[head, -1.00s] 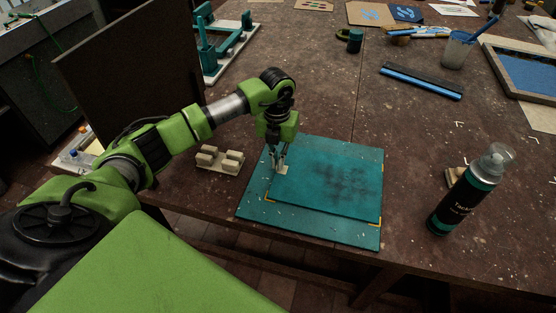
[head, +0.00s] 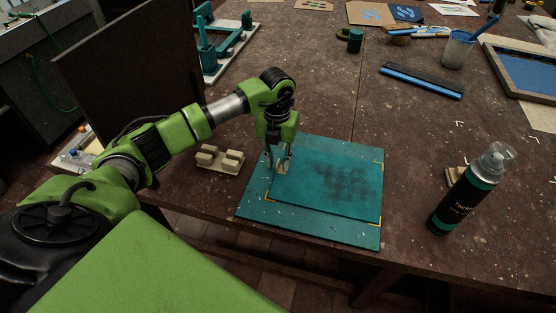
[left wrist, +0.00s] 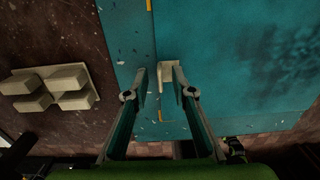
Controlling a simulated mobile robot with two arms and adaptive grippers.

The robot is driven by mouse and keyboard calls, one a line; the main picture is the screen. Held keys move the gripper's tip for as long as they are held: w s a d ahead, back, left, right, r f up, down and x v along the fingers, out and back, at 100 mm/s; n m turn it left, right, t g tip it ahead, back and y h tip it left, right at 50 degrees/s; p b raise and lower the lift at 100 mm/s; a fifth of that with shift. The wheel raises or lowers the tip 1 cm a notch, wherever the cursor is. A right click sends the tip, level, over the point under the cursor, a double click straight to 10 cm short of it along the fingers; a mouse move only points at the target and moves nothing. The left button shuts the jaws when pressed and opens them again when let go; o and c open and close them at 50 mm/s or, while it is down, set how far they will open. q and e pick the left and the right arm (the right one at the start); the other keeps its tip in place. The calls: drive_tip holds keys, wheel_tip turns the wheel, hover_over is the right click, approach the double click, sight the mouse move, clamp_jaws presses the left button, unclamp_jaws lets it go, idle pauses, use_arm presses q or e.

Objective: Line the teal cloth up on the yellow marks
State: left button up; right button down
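The teal cloth (head: 310,180), with a dark smudge, lies flat on a slightly larger teal board (head: 365,236). A small beige piece (left wrist: 167,76) rests at that edge between the fingertips, close to the right one. Whether that finger touches it is unclear. My right gripper is out of view.
A beige holder with small blocks (head: 220,158) stands left of the board. A spray can (head: 465,195) stands at right, beside another small beige piece (head: 455,175). A blue squeegee (head: 422,82) lies behind. A dark upright panel (head: 125,75) stands back left.

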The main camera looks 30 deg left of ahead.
use_arm(q)
drive_tip(key=shift+o, duration=0.2)
idle(0.4)
drive_tip(key=shift+r+p, duration=2.35)
drive_tip(key=shift+r, duration=1.2)
drive_tip(key=shift+d+f, duration=0.1)
